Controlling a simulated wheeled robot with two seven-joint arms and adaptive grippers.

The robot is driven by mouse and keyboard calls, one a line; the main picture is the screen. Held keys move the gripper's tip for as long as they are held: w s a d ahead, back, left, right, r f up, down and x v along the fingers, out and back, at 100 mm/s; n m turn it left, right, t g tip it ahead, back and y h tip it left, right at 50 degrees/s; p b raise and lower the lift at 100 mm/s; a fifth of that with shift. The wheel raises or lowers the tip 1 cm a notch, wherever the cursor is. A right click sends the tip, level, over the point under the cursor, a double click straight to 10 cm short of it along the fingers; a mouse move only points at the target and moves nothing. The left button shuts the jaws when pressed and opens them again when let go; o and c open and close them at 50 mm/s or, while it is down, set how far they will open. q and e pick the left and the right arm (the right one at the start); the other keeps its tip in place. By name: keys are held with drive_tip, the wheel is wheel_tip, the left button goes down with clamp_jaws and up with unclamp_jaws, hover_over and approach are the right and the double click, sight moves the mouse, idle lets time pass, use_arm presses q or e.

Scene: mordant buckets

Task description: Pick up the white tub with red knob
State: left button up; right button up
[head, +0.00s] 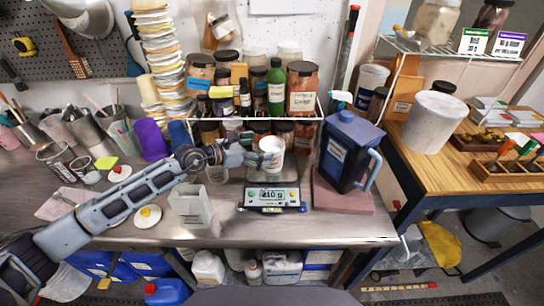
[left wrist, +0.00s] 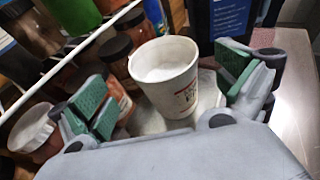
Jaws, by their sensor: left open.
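A small round white thing with a red knob on top (head: 120,173) sits on the metal bench at the left, beyond my left forearm; only its upper part reads clearly. A similar white one with a yellow knob (head: 147,217) sits nearer the front. My left gripper (head: 247,153) is away to their right, at a white paper cup (head: 272,152) on the scale. In the left wrist view the green-padded fingers (left wrist: 168,92) are open, one on each side of the cup (left wrist: 165,75), with gaps. The cup holds something white. My right gripper is not in view.
The scale (head: 272,196) reads about 210 g. A dark blue jug (head: 347,150) stands right of the scale. Jars on a wire rack (head: 250,119) stand behind. Metal beakers (head: 88,131) crowd the left.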

sight(281, 145)
use_arm(q)
drive_tip(key=shift+p+x, duration=0.55)
drive_tip(key=shift+x, duration=0.7)
drive_tip(key=shift+d, duration=0.4)
drive_tip(key=shift+x, duration=0.85)
drive_tip(key=shift+f, duration=0.1)
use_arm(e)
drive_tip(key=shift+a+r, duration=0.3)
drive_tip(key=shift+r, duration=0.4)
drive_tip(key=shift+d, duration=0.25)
use_arm(q)
drive_tip(key=c, duration=1.1)
drive_tip(key=shift+c, duration=0.5)
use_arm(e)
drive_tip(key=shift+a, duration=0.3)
